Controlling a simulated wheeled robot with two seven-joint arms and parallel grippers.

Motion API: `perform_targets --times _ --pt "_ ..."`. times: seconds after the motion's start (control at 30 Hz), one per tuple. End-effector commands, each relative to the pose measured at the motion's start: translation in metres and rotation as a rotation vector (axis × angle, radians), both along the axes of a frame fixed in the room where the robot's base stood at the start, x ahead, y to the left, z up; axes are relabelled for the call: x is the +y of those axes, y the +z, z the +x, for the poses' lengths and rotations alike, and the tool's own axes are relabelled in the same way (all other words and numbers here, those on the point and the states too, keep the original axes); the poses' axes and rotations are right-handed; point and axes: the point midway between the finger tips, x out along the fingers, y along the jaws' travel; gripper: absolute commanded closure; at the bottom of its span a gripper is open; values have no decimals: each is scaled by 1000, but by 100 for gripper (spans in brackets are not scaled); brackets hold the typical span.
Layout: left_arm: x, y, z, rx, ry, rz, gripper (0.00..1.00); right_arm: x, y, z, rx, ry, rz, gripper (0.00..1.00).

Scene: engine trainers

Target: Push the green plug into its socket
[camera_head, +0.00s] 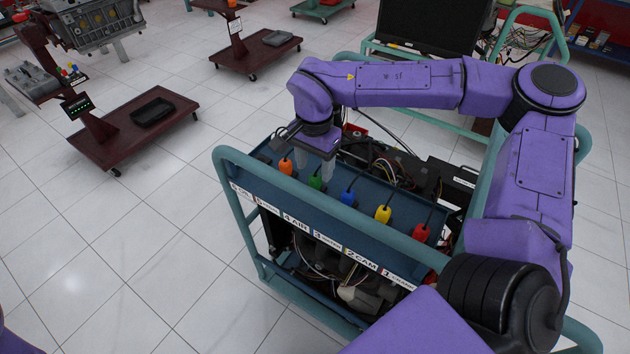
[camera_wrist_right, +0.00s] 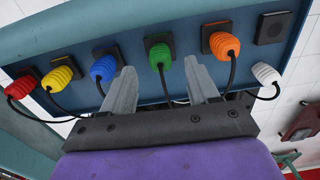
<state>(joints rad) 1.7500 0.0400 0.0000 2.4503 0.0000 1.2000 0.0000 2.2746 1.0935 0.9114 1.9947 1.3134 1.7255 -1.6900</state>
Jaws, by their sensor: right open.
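The green plug (camera_head: 315,182) is at the blue panel (camera_head: 345,210) of the engine trainer, between the orange and blue plugs. In the right wrist view the green plug (camera_wrist_right: 160,56) is upright against a dark square socket plate (camera_wrist_right: 157,38), its black cable hanging down. I cannot tell how deep it sits. My right gripper (camera_head: 315,162) is over the panel, close to the green plug. In the right wrist view its two grey fingers (camera_wrist_right: 159,68) are apart, one on each side of the plug, without visible contact. My left gripper is out of view.
Orange (camera_wrist_right: 222,44), blue (camera_wrist_right: 103,68), yellow (camera_wrist_right: 57,78) and red (camera_wrist_right: 20,87) plugs share the row. A white plug (camera_wrist_right: 265,73) hangs away from an uncovered square plate (camera_wrist_right: 273,27). A green tubular rail (camera_head: 300,203) runs along the trainer's front.

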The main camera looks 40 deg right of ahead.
Motion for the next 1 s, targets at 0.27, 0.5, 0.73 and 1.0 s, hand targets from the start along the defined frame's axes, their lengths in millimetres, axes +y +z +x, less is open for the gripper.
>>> perform_targets --times 0.27,0.5,0.73,1.0 --pt "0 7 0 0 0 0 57 -1 -13 -1 5 1 0 40" --pt "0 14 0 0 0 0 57 -2 -49 -1 3 2 0 40" --pt "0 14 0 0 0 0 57 -2 -52 -1 1 1 0 40" --pt "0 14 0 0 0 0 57 -2 -52 -1 1 1 0 83"
